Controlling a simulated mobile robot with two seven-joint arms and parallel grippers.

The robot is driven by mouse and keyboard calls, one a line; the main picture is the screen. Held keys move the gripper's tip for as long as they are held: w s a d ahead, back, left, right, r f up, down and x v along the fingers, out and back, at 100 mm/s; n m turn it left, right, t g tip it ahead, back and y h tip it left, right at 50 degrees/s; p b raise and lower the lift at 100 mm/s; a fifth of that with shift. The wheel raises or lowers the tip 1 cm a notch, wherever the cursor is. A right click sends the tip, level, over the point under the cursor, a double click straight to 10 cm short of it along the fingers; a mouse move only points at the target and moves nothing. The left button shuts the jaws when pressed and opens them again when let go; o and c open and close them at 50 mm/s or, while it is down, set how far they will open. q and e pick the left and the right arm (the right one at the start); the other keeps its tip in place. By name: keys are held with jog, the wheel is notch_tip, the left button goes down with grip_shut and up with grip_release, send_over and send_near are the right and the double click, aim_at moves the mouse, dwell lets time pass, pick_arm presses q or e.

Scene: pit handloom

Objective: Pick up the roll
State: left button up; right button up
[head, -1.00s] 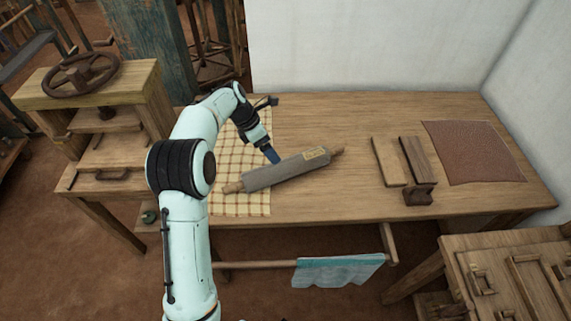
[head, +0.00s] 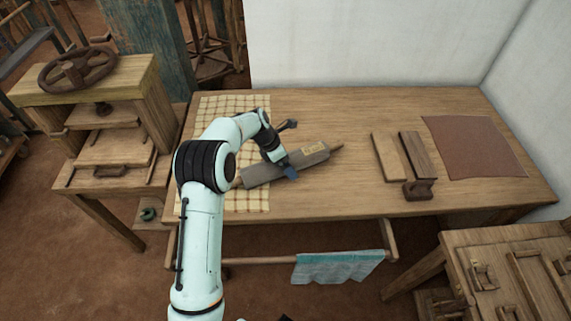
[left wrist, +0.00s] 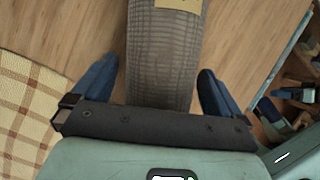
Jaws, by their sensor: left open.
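The roll (head: 314,156) is a grey wrapped cylinder with wooden ends and a yellowish label. It lies at a slant on the table, its left end over the checked cloth. My left gripper (head: 290,173) is at the roll's middle in the head view. In the left wrist view the roll (left wrist: 163,60) runs between the two blue fingers of the left gripper (left wrist: 160,85). The fingers are open, one on each side, with a gap to the roll on both sides.
The wooden table (head: 350,195) also holds two wooden boards (head: 387,157), a small dark block (head: 418,190) and a brown sheet (head: 473,147). The checked cloth (head: 215,120) lies at left. A wooden press (head: 110,135) stands left. A teal cloth (head: 337,267) hangs in front.

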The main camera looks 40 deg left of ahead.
pick_arm(q)
jog(key=shift+r, duration=0.15)
jog(key=c, duration=1.5)
